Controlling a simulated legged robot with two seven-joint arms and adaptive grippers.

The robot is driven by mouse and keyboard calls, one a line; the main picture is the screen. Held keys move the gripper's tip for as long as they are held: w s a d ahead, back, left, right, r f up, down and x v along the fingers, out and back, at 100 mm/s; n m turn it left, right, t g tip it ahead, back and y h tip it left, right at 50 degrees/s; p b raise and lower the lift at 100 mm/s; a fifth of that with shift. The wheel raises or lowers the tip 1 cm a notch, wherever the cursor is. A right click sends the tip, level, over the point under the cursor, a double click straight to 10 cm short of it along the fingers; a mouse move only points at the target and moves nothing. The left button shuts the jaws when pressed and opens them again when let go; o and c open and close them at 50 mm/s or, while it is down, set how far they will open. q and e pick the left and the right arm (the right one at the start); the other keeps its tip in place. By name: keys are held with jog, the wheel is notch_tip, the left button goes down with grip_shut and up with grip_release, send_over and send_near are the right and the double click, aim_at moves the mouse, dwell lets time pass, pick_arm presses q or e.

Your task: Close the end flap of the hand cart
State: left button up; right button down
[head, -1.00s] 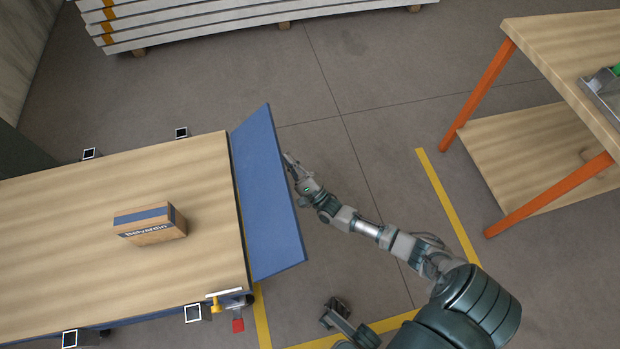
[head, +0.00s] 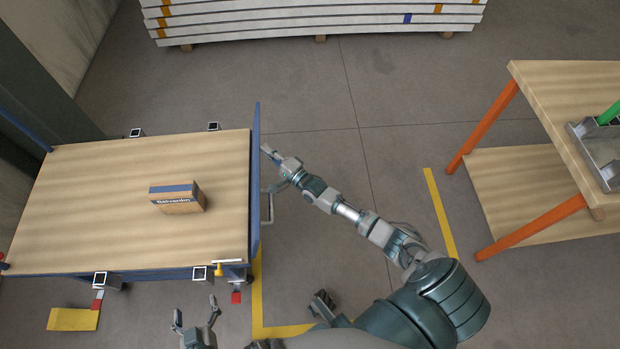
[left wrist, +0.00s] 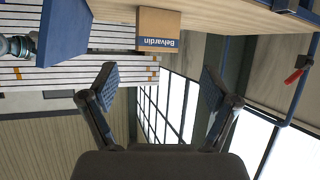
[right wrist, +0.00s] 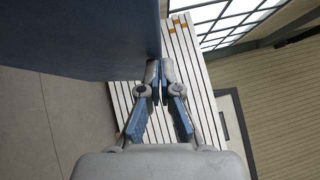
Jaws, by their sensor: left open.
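The cart's blue end flap (head: 255,200) stands nearly upright along the right end of the wooden cart bed (head: 100,200); it is seen almost edge-on in the head view. It also shows as a large blue panel in the right wrist view (right wrist: 85,35) and at the upper left of the left wrist view (left wrist: 62,32). My right gripper (head: 266,150) is at the flap's outer face, very close to it; I cannot tell whether they touch. Its fingers (right wrist: 160,75) are together, with nothing between them. My left gripper (head: 196,308) is open and empty, in front of the cart's near side.
A cardboard box (head: 178,198) lies on the bed. A latch with a yellow part (head: 219,269) and a red handle (head: 236,296) is at the near right corner. A workbench (head: 560,100) stands right and stacked white beams (head: 320,18) lie behind. Floor between is clear.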

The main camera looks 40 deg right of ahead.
aim_at(257, 150)
jog(key=w+a, duration=0.1)
jog(key=a+r+n+p, duration=0.1)
jog(key=a, duration=0.1)
jog(key=shift+w+g, duration=0.4)
jog(key=shift+w+a+p, duration=0.25)
jog(key=shift+a+p, duration=0.05)
jog(key=shift+a, duration=0.05)
pick_arm(q)
jog(key=s+a+f+g+y, duration=0.1)
jog(key=s+a+f+g, duration=0.1)
jog(key=s+f+g, duration=0.2)
jog(key=shift+s+g, duration=0.3)
jog(key=shift+s, duration=0.6)
pick_arm(e)
jog(key=shift+a+r, duration=0.1)
pick_arm(q)
jog(key=shift+f, duration=0.1)
jog(key=shift+a, duration=0.1)
pick_arm(e)
jog(key=shift+a, duration=0.1)
